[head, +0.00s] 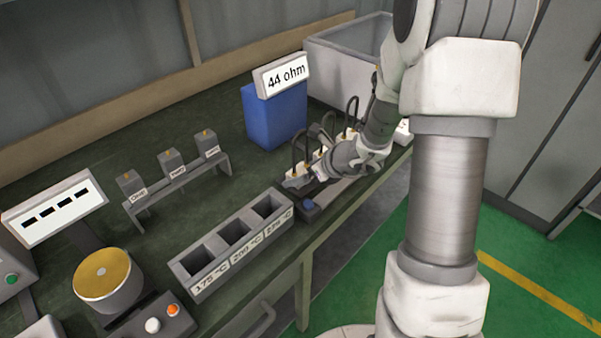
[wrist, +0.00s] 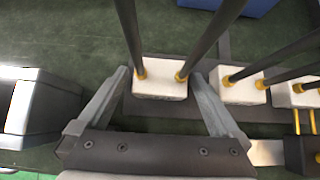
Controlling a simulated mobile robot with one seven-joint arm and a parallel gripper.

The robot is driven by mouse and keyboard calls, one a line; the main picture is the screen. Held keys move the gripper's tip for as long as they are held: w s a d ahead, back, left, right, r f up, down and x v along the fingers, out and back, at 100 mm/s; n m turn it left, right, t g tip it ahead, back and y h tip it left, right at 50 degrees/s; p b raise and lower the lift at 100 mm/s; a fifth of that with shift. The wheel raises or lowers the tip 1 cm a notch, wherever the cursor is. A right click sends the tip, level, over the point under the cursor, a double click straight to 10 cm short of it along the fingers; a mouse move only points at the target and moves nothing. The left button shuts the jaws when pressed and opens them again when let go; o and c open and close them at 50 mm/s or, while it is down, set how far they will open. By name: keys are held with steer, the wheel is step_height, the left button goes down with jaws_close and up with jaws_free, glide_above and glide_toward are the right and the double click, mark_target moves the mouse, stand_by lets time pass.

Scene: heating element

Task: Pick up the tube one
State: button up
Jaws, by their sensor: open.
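Several heating tubes, dark bent rods on white blocks with yellow collars, stand in a row on a dark holder. The leftmost tube's white block (wrist: 160,91) is between my gripper's fingers (wrist: 162,78) in the wrist view, with its two rods rising past them. My gripper is open, one finger on each side of that block; I cannot tell whether either touches it. A second tube's block (wrist: 238,86) stands just right of the right finger. In the head view the leftmost tube (head: 299,150) shows behind my gripper (head: 303,181), and my wrist partly hides the row.
A slotted block (head: 233,250) marked 175, 200 and 225 °C lies in front left of the tubes. A blue box (head: 275,115) with a "44 ohm" sign (head: 282,75) and a grey bin (head: 340,62) stand behind. A rack (head: 180,187) stands left.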

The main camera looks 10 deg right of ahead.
steer(key=shift+r, duration=0.1)
steer(key=c, duration=1.4)
